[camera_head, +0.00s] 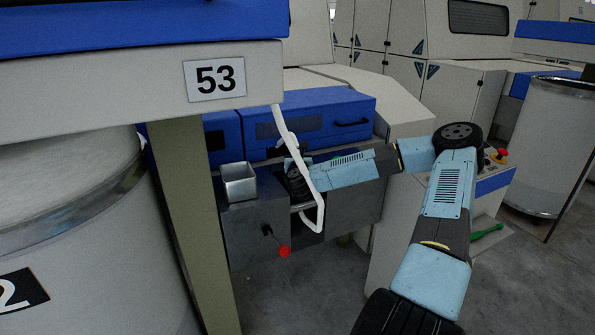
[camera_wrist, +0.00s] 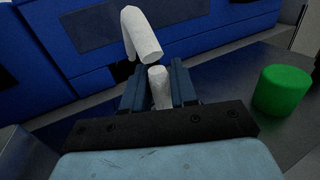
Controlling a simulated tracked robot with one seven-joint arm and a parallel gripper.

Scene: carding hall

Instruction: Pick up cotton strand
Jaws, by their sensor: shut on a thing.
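The cotton strand (camera_head: 290,140) is a white, rope-like length. In the head view it hangs from under the edge of the panel marked 53, runs down past my gripper and loops back at its lower end near the grey machine. In the wrist view the strand (camera_wrist: 141,35) bends over in front of the fingers, and a white piece sits between them. My gripper (camera_wrist: 160,90) is shut on the strand. In the head view my gripper (camera_head: 292,165) is partly hidden behind the strand and my arm.
A grey metal cup (camera_head: 239,181) stands on the machine's top, left of my gripper. A red-knobbed lever (camera_head: 284,252) sticks out below. A green cylinder (camera_wrist: 282,90) is at the right in the wrist view. A large can (camera_head: 90,230) and an olive post (camera_head: 190,210) stand at left.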

